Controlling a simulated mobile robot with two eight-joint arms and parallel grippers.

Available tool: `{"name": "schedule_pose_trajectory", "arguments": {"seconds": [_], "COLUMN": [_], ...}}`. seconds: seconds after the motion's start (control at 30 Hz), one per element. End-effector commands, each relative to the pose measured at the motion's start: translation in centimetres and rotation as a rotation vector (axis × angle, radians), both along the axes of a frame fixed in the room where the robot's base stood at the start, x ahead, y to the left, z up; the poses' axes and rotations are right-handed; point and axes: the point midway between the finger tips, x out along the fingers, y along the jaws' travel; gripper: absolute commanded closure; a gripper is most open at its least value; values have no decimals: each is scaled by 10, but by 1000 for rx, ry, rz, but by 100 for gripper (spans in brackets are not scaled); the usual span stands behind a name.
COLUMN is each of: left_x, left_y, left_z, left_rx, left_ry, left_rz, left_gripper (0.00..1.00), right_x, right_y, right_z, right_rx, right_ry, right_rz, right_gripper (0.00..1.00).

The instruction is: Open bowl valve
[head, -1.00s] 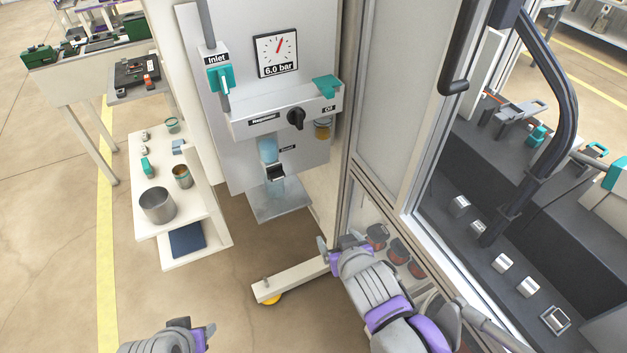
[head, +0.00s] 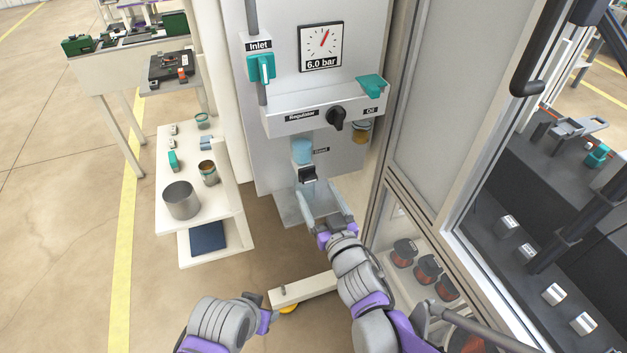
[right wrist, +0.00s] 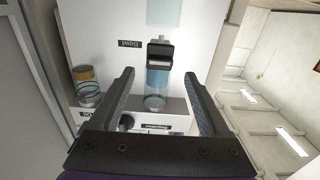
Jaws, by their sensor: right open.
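The bowl valve is a small black lever (head: 307,175) under the blue clear bowl (head: 302,150) on the grey panel, beside a small label. In the right wrist view, which is upside down, the black valve (right wrist: 160,52) lies just beyond the fingertips, with the blue bowl (right wrist: 155,88) behind the gap between them. My right gripper (head: 319,196) is open and empty, its fingers spread to either side of the valve's line, apparently not touching it. My left gripper (head: 265,312) is low at the bottom of the head view; its fingers are too hidden to read.
Above are a black regulator knob (head: 336,118), an amber oil cup (head: 361,130), a teal inlet valve (head: 262,69) and a 6.0 bar gauge (head: 320,46). A white shelf (head: 222,220) with cans stands left. A glazed cabinet door frame (head: 420,215) is close on the right.

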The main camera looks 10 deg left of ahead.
Motion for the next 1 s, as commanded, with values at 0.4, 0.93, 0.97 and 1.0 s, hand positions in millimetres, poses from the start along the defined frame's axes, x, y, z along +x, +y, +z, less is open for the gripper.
{"name": "schedule_pose_trajectory", "arguments": {"seconds": [0.4,0.93,0.97,1.0], "left_x": [0,0,0,0], "left_y": [0,0,0,0], "left_z": [4,4,4,4], "left_rx": [0,0,0,0], "left_ry": [-1,-1,-1,-1], "left_rz": [0,0,0,0], "left_gripper": [50,50,50,50], "right_x": [39,40,40,40], "right_y": [27,26,26,26], "right_z": [0,0,0,0], "right_rx": [0,0,0,0], "right_ry": [0,0,0,0], "right_rz": [0,-1,-1,-1], "right_gripper": [20,69,74,81]}}
